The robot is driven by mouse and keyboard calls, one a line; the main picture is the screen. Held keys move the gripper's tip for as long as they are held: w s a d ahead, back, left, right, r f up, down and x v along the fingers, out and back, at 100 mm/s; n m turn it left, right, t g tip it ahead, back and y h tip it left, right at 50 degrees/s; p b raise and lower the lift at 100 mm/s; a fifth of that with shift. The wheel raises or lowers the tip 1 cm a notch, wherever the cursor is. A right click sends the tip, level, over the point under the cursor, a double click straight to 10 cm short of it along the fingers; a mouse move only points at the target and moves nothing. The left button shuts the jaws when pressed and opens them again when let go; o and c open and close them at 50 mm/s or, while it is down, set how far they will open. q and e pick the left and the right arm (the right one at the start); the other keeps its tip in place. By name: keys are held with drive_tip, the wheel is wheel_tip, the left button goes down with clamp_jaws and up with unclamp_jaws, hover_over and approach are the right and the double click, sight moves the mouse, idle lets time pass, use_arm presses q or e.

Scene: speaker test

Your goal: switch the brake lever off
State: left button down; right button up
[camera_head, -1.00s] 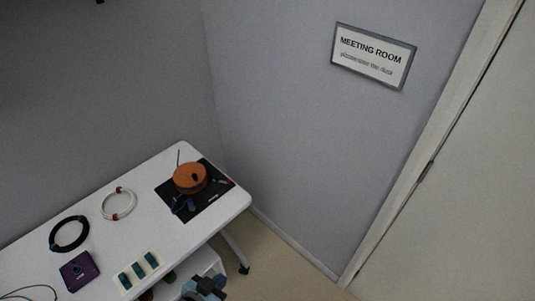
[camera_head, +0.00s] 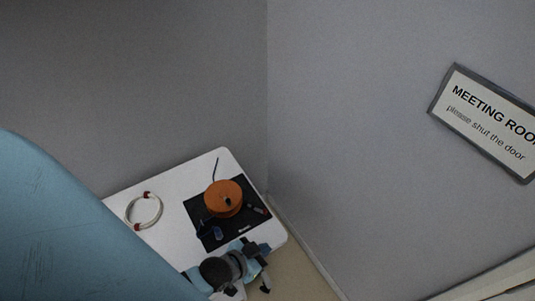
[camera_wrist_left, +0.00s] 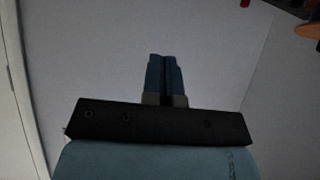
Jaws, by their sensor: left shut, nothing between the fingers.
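An orange round drum (camera_head: 223,198) with a dark knob on top lies on a black mat (camera_head: 243,227) on the white table. I cannot make out a brake lever clearly; a thin dark rod (camera_head: 216,168) rises behind the drum. My left gripper (camera_head: 258,262) is by the table's near edge, below the mat in the picture and apart from the drum. In the left wrist view its blue fingers (camera_wrist_left: 165,76) are together, with nothing between them. Part of the drum also shows at that view's top right corner (camera_wrist_left: 309,30). My right gripper is not in view.
A white cable ring (camera_head: 131,219) with red bands lies left of the mat on the white table (camera_head: 170,243). Small dark items lie on the mat near the drum. Grey walls meet behind the table. A meeting room sign (camera_head: 490,122) hangs at right. My blue arm covers the left side.

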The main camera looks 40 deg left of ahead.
use_arm(q)
drive_tip(key=w+f+n+g+h+b, duration=0.1)
drive_tip(key=w+f+n+g+b, duration=0.1)
drive_tip(key=w+f+g+b, duration=0.45)
drive_tip(key=w+f+n+g+h+b, duration=0.15)
drive_tip(key=w+f+b, duration=0.25)
drive_tip(key=w+b, duration=0.55)
drive_tip(key=w+a+r+n+g+y+b, duration=0.1)
drive_tip(key=w+a+r+n+g+b, duration=0.1)
drive_tip(key=a, duration=0.6)
drive_tip(key=w+a+r+n+g+y+b, duration=0.2)
drive_tip(key=w+a+r+n+g+b, duration=0.1)
drive_tip(key=w+a+r+b, duration=0.3)
drive_tip(key=shift+w+a+r+g+b, duration=0.35)
drive_tip(key=shift+a+r+g+b, duration=0.55)
drive_tip(key=shift+a+r+b, duration=0.1)
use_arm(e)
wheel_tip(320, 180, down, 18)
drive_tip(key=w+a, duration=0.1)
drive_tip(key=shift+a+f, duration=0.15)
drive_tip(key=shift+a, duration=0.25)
use_arm(q)
drive_tip(key=shift+d+f+n, duration=0.1)
drive_tip(key=shift+f+n, duration=0.05)
drive_tip(key=shift+n, duration=0.1)
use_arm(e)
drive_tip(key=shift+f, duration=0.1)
